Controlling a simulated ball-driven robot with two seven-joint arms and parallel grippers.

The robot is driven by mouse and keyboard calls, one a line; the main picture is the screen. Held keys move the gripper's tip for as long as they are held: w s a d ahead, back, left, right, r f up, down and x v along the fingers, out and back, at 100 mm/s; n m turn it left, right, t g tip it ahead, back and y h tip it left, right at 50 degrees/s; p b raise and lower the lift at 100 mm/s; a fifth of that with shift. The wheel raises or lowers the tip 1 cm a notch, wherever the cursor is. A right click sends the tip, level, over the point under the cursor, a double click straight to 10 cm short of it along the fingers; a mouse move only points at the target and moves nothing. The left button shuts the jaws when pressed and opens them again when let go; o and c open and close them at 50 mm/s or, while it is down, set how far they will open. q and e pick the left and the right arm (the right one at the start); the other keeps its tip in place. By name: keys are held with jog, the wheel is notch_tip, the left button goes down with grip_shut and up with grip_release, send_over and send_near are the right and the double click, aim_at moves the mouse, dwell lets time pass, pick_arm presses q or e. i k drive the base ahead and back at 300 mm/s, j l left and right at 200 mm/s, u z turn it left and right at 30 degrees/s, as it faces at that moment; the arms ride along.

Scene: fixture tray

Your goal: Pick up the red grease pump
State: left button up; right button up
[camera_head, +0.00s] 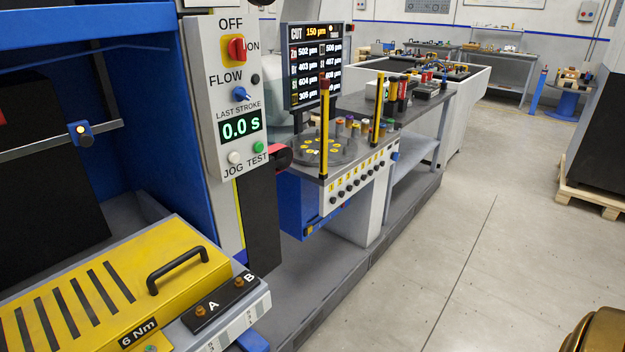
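Several upright dark and red cylinders stand close together on the grey bench behind the dial station. One of them, a red and black cylinder (403,92), may be the red grease pump, but it is too small and far off to be sure. It stands upright among the others, and nothing holds it. Neither of my grippers shows in the head view.
A machine with a yellow cover (110,290) and a control panel (228,90) fills the left. A dial station (330,150) with two yellow-black posts and a screen (312,62) stands before the bench. Open floor (480,240) lies right; a wooden pallet (590,192) stands beyond.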

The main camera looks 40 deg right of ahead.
aim_at(402, 83)
jog(key=z, duration=1.65)
jog(key=i+l+z, duration=0.3)
jog(key=i, duration=0.65)
jog(key=i+z, duration=0.35)
jog(key=i, duration=0.6)
jog(key=i+l+u, duration=0.1)
jog(key=i+u, duration=0.3)
jog(key=i+l+u, duration=0.4)
jog(key=i, duration=0.15)
jog(key=j, duration=0.1)
